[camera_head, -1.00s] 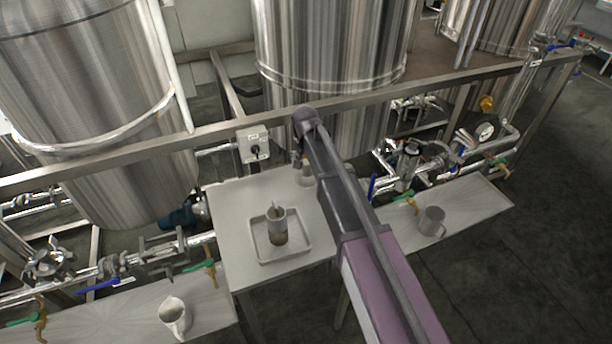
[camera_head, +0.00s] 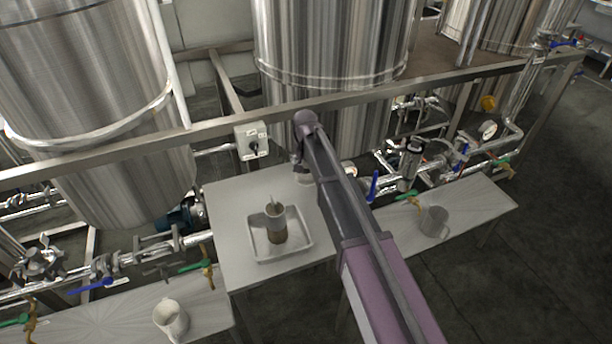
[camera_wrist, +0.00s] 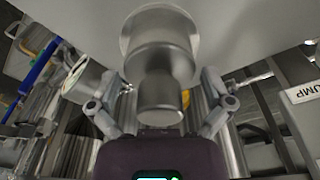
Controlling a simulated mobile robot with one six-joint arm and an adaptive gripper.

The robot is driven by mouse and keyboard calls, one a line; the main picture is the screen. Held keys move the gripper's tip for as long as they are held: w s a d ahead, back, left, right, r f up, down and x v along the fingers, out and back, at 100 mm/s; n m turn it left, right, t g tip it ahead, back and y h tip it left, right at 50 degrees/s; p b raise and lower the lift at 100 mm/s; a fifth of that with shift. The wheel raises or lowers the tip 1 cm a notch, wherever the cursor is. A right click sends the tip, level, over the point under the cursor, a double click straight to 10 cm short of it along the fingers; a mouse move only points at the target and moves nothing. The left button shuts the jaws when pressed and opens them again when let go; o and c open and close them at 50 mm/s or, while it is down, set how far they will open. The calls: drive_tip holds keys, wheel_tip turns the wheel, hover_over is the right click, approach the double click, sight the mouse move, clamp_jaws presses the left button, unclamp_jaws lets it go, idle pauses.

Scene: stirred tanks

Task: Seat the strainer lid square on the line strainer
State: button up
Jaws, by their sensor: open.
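A stepped round metal piece, apparently the strainer lid (camera_wrist: 158,55), has a wide disc and a narrower knob. In the wrist view it stands on the pale table top with its knob toward me. My gripper (camera_wrist: 162,90) is open, with one finger on each side of the knob; I cannot tell whether they touch it. In the head view the lid (camera_head: 304,178) is partly hidden below my gripper (camera_head: 298,160), near the table's back edge. An upright metal cylinder, likely the line strainer (camera_head: 411,158), stands on the piping right of my arm.
A frame rail (camera_head: 375,98), a switch box (camera_head: 252,140) and blue- and green-handled valves surround the table.

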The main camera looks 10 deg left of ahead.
drive_tip(key=shift+f, duration=0.35)
idle(0.4)
drive_tip(key=c, duration=1)
